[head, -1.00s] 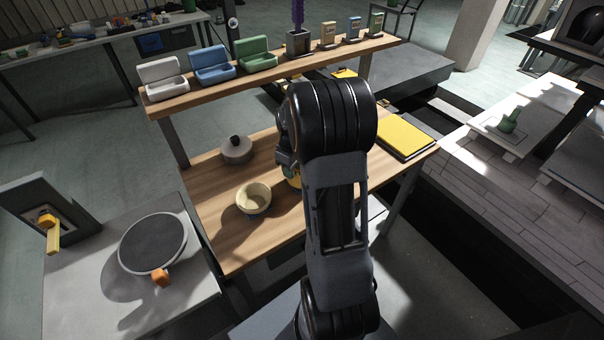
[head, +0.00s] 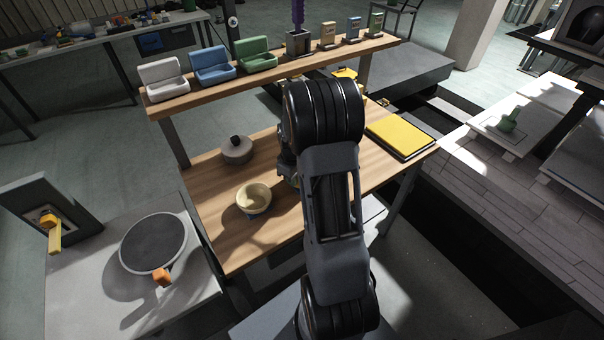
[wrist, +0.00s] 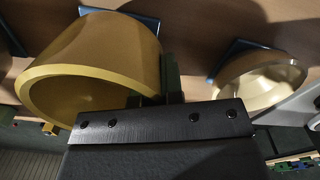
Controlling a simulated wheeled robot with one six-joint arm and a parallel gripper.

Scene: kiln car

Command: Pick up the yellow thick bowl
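The yellow thick bowl (wrist: 95,55) fills the left of the wrist view, its opening towards the camera. My gripper (wrist: 155,95) is at the bowl's right rim. One dark finger is against or very near the outer wall, and a small part of the other seems to show inside the opening. I cannot tell whether they are closed on the wall. In the head view my arm hides the gripper and nearly all of this bowl. A paler cream bowl (wrist: 262,80) is at the right of the wrist view, apart from the gripper; it also stands on the wooden table in the head view (head: 253,199).
A grey lidded pot (head: 237,150) stands behind the cream bowl on the wooden table (head: 225,240). A yellow flat book-like slab (head: 400,135) lies at the right. A shelf (head: 280,68) with open boxes and small packets spans the back. A round turntable (head: 153,242) is at left.

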